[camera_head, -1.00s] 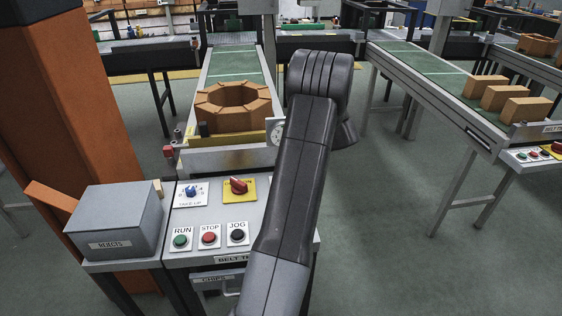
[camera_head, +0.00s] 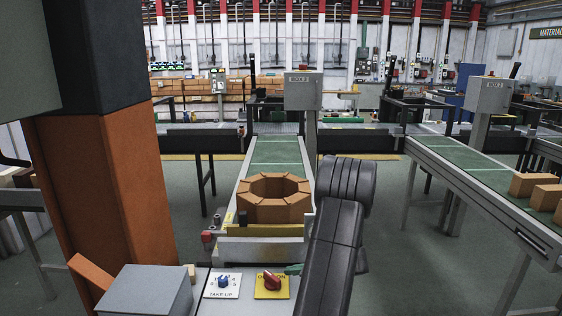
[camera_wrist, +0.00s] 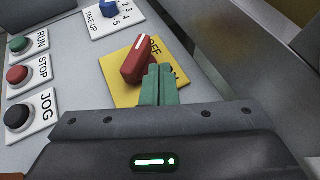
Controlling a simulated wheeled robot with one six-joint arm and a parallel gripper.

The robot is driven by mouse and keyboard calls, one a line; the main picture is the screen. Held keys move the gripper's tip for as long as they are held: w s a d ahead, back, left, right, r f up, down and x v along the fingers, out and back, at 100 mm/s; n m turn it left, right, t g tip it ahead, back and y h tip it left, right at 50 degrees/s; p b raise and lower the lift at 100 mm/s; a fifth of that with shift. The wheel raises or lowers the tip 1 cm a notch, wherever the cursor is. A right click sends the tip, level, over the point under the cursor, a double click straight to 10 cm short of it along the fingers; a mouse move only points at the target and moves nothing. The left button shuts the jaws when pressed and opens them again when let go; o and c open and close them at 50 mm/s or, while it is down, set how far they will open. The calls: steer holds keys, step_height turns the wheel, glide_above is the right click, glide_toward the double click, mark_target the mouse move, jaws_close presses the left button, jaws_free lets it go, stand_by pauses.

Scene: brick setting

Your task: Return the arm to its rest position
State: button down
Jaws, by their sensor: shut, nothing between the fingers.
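My arm rises at the lower middle of the head view, to the right of the control panel. My gripper (camera_wrist: 160,86) shows in the wrist view with its green fingers shut and nothing between them. The fingertips lie just below the red rotary switch (camera_wrist: 139,60) in the picture; whether they touch it I cannot tell. The switch sits on a yellow plate (camera_wrist: 118,88) marked OFF, and it also shows in the head view (camera_head: 271,281). A bit of green finger shows beside my arm in the head view (camera_head: 293,269).
The panel has a blue take-up knob (camera_head: 223,282) and RUN (camera_wrist: 18,43), STOP (camera_wrist: 17,75) and JOG (camera_wrist: 17,117) buttons. A ring of bricks (camera_head: 272,212) sits on the belt behind. A grey box (camera_head: 147,290) and an orange column (camera_head: 100,190) stand left.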

steer(key=shift+s+f+m+t+h, duration=0.2)
steer(key=shift+s+m+t+h, duration=0.2)
steer(key=shift+s+m+t, duration=0.3)
steer(key=s+m+h, duration=0.1)
steer(key=s+f+m+t+h+p, duration=0.1)
steer(key=s+m, duration=0.1)
steer(key=shift+s+d+t, duration=0.15)
steer(key=shift+s+t, duration=0.05)
steer(key=shift+t, duration=0.1)
steer(key=v, duration=0.5)
steer(key=shift+f, duration=0.15)
steer(key=shift+s+d+r+b, duration=0.3)
steer(key=shift+s+d+r, duration=0.05)
steer(key=shift+s+d, duration=0.1)
steer(key=shift+a, duration=0.1)
